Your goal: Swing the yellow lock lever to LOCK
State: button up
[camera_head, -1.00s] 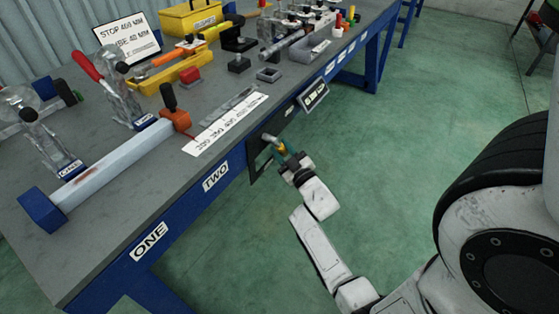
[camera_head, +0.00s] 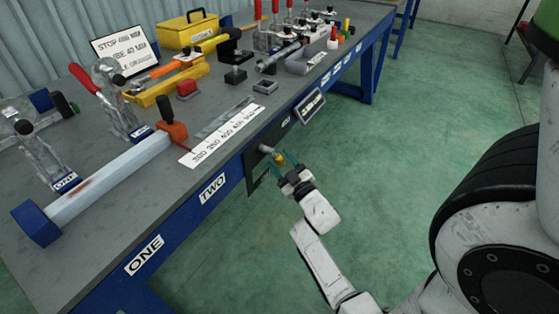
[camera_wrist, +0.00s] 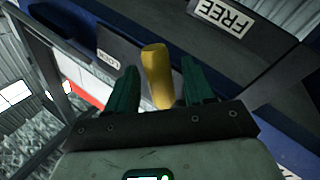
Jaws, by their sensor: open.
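The yellow lock lever (camera_wrist: 157,78) stands between the two green fingers of my open gripper (camera_wrist: 162,72) in the wrist view. Small gaps show on both sides, so the fingers do not appear to clamp it. A FREE label (camera_wrist: 222,14) is to the upper right of the lever. A smaller label reading LOCK (camera_wrist: 108,58), turned upside down, is to its left. In the head view the lever (camera_head: 280,159) shows small at the bench's front side, with my gripper (camera_head: 289,172) at its outer end. The lever's far end is unclear.
The workbench (camera_head: 110,215) carries clamps, a white scale strip (camera_head: 222,137), a sign (camera_head: 125,47) and a yellow toolbox (camera_head: 187,30). A small tilted plate (camera_head: 310,106) sits on the front edge near the lever. The green floor between is clear.

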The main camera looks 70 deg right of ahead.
jog(key=v, duration=0.9)
jog(key=shift+s+a, duration=0.25)
jog(key=shift+s, duration=0.05)
